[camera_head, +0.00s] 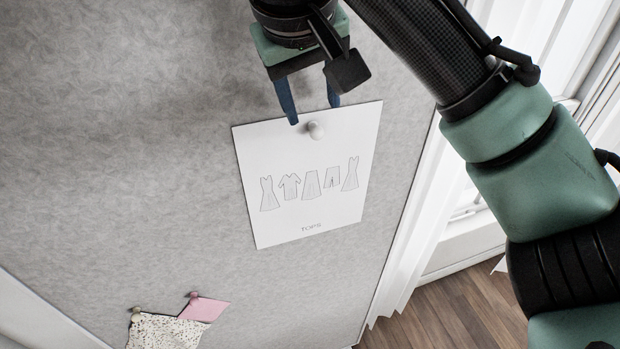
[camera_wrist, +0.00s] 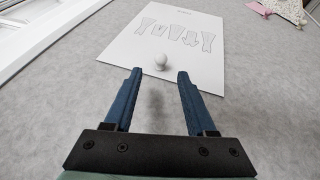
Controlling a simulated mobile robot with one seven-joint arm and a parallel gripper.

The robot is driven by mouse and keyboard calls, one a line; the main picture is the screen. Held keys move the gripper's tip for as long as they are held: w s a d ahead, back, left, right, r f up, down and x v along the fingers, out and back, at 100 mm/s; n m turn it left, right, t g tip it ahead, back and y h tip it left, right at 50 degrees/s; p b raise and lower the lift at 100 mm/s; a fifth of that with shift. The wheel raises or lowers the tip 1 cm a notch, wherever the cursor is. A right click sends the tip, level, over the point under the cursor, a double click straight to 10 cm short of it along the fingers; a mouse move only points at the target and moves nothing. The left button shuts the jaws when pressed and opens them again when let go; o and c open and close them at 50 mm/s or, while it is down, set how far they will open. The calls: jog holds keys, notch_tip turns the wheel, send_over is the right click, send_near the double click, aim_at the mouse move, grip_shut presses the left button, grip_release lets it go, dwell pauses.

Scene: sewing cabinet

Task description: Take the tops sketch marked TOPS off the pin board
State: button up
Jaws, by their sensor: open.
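The tops sketch (camera_head: 310,205) is a white sheet with a row of garment drawings and the word TOPS near its lower edge. In the wrist view, the sketch (camera_wrist: 140,35) and the pin (camera_wrist: 161,61) lie just beyond the two fingertips (camera_wrist: 158,74). Nothing is between the fingers. I cannot tell whether they touch the sheet.
A pink swatch (camera_head: 206,308) and a speckled swatch (camera_head: 165,332) are pinned at the board's lower left. A white curtain (camera_head: 425,215) and window stand right of the board, above a wooden floor (camera_head: 460,310). The board left of the sketch is bare.

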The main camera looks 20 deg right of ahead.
aim_at(315, 128)
jog(key=shift+p+x, duration=1)
jog(key=shift+x, duration=2.5)
jog(key=shift+a, duration=0.1)
jog(key=shift+c, duration=0.3)
grip_shut()
